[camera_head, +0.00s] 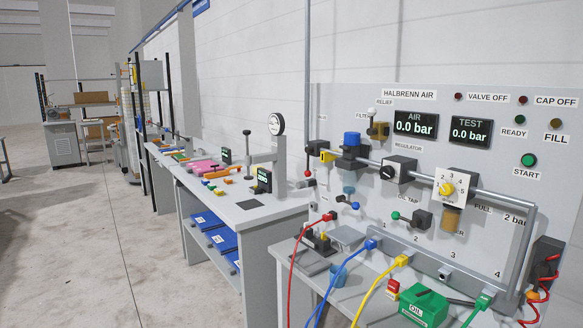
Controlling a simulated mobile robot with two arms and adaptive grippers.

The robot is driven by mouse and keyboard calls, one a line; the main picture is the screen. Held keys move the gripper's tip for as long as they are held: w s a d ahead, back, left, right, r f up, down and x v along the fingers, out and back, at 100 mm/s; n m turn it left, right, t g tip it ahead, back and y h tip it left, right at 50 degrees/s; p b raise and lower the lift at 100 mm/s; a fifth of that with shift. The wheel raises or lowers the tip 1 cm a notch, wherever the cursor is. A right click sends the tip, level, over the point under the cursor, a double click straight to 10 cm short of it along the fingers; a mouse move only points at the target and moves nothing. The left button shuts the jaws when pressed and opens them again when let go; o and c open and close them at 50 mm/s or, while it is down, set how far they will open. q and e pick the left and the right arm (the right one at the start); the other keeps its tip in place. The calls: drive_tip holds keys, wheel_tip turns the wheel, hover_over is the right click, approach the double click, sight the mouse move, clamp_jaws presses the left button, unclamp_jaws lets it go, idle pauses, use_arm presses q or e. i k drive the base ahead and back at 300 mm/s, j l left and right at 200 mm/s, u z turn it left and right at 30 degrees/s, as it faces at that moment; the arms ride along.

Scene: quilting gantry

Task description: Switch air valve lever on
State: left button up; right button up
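The air panel (440,135) labelled HALBRENN AIR stands at the right. A valve body with a yellow block (326,155) sits at the left end of its grey pipe. A small red-tipped lever (307,174) is below it at the panel's left edge. I cannot tell which is the air valve lever. The AIR display (415,124) and TEST display (471,131) both read 0.0 bar. Neither gripper is in view.
A regulator (397,169) and yellow numbered dial (447,189) sit along the pipe. Coloured hoses hang over the bench front, near a green OIL can (424,306). A workbench (238,215) with a press and gauge stands left. Floor at left is clear.

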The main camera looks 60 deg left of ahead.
sight(307, 173)
drive_tip(key=k+j+u, duration=0.1)
drive_tip(key=u, duration=0.25)
drive_tip(key=k+j+u, duration=0.1)
drive_tip(key=u, duration=0.25)
drive_tip(key=j+u, duration=0.1)
drive_tip(key=u, duration=0.8)
drive_tip(key=i+j+z, duration=0.1)
drive_tip(key=z, duration=0.55)
drive_tip(key=i+j+z, duration=0.25)
drive_tip(key=j, duration=0.35)
drive_tip(key=i+j+z, duration=0.1)
drive_tip(key=i+j, duration=0.15)
drive_tip(key=i+j+z, duration=0.1)
drive_tip(key=j, duration=0.25)
drive_tip(key=i+j+z, duration=0.1)
drive_tip(key=j, duration=0.25)
drive_tip(key=i+j+z, duration=0.15)
drive_tip(key=j, duration=0.2)
drive_tip(key=i+j, duration=0.1)
drive_tip(key=j, duration=0.2)
drive_tip(key=i+j, duration=0.15)
drive_tip(key=j, duration=0.15)
drive_tip(key=i+j, duration=0.1)
drive_tip(key=j, duration=0.2)
